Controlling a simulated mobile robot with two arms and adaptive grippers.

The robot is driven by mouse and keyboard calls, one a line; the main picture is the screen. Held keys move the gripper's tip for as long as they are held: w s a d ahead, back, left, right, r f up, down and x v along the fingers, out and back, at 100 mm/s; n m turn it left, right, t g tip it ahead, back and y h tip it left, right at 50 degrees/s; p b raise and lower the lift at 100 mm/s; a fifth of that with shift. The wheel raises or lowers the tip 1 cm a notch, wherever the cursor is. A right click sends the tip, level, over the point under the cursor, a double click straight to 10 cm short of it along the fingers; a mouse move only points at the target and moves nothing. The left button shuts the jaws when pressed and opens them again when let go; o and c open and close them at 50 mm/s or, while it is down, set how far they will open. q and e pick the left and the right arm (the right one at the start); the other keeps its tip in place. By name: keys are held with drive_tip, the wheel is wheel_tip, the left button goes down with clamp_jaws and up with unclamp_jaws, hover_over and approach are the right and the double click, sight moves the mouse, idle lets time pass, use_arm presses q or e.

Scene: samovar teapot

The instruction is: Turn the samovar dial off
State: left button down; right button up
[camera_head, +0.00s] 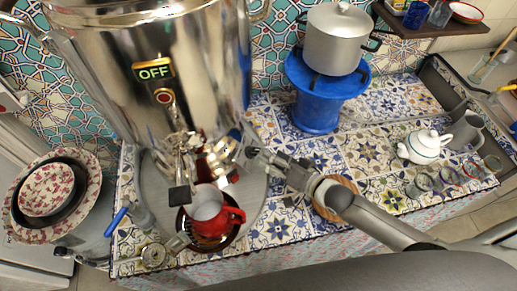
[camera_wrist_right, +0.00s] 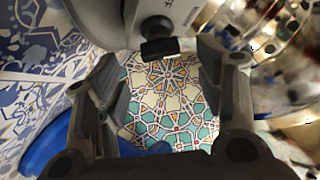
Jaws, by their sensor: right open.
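The large shiny samovar (camera_head: 200,70) stands at the upper left of the head view. Its small plate (camera_head: 153,69) reads "OFF", and a round red-centred dial (camera_head: 165,96) sits just below it. A tap with a dark lever (camera_head: 180,195) hangs below the dial. My right gripper (camera_head: 258,156) is to the right of the tap, below the samovar's right side and apart from the dial. In the right wrist view its fingers (camera_wrist_right: 168,85) are spread with patterned tiles visible between them. The samovar's blurred metal (camera_wrist_right: 285,55) is at the right there. My left gripper is not seen.
A red jug (camera_head: 232,216) stands below the tap. A silver pot (camera_head: 337,38) rests on a blue stand (camera_head: 318,112) at back right. A white teapot (camera_head: 425,143) and small glasses are at the right. Stacked patterned bowls (camera_head: 48,190) are at left. Tiles between are largely clear.

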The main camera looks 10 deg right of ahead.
sight(259, 150)
drive_tip(key=x, duration=0.6)
drive_tip(key=shift+a, duration=0.1)
drive_tip(key=c, duration=1)
drive_tip(key=shift+f, duration=0.1)
